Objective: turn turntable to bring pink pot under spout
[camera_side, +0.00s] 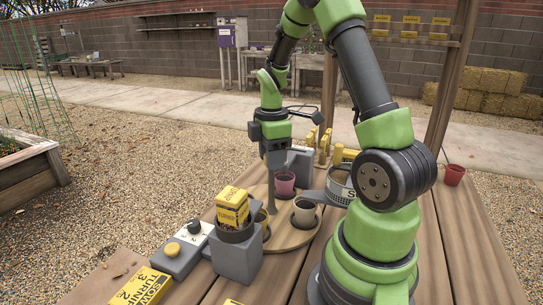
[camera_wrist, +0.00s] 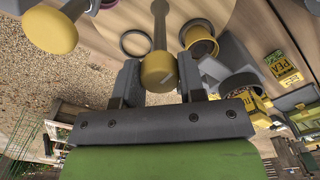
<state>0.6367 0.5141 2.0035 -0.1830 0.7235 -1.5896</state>
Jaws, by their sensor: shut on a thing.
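The round wooden turntable (camera_side: 292,240) stands on the plank table and also fills the top of the wrist view (camera_wrist: 225,12). The pink pot (camera_side: 285,184) is on its far side, upright. My gripper (camera_side: 271,208) points down at the turntable's left part. In the wrist view its fingers (camera_wrist: 158,78) are shut on a yellow-ended peg (camera_wrist: 158,70). I cannot clearly make out the spout.
A grey hopper (camera_side: 237,257) holding a yellow seed packet (camera_side: 232,206) stands close at the near left. A round sieve (camera_side: 341,184) is to the right. A red pot (camera_side: 454,175) stands far right.

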